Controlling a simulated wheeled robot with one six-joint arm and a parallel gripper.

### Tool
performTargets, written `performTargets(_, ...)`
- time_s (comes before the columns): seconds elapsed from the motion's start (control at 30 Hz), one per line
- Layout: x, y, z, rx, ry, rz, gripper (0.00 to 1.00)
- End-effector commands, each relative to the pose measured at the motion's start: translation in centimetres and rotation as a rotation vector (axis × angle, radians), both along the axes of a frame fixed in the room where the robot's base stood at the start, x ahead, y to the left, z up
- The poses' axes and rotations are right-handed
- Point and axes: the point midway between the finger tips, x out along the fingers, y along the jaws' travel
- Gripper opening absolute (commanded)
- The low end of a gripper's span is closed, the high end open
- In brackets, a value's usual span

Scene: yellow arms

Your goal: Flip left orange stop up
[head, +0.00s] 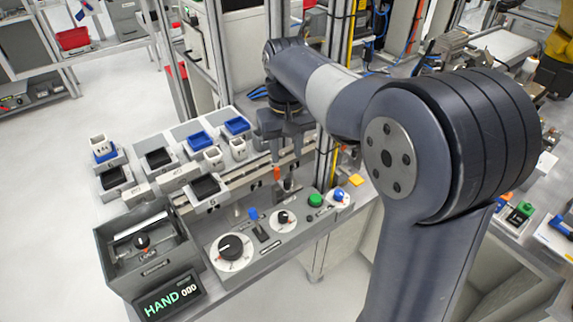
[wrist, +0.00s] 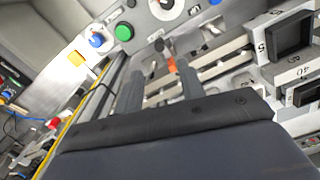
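A small orange stop (head: 277,173) shows in the head view just below my gripper, at the rail behind the control panel. In the wrist view an orange stop (wrist: 171,64) shows near the tip of the right finger. I cannot tell whether it touches that finger, or which way the stop is turned. My gripper (head: 286,154) points down over the rail. Its two fingers stand apart in the wrist view (wrist: 158,74), with nothing held between them.
The control panel has a black-and-white dial (head: 231,248), a green button (head: 316,200) and a blue knob (head: 339,195). A grey box (head: 117,243) and a HAND display (head: 168,301) stand at left. Trays with blue and black inserts (head: 159,158) line the rail.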

Motion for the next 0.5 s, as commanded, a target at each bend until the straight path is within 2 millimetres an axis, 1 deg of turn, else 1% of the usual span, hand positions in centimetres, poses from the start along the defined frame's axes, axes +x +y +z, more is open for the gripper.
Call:
performTargets(0.03, 0.1, 0.0, 0.8, 0.001, -0.003, 0.0, 0.38)
performTargets(0.1, 0.1, 0.0, 1.7, 0.001, -0.002, 0.0, 0.38)
performTargets(0.2, 0.0, 0.0, 2.3, 0.0, -0.001, 0.0, 0.38)
performTargets(0.5, 0.0, 0.0, 2.6, 0.0, 0.0, 0.0, 0.38)
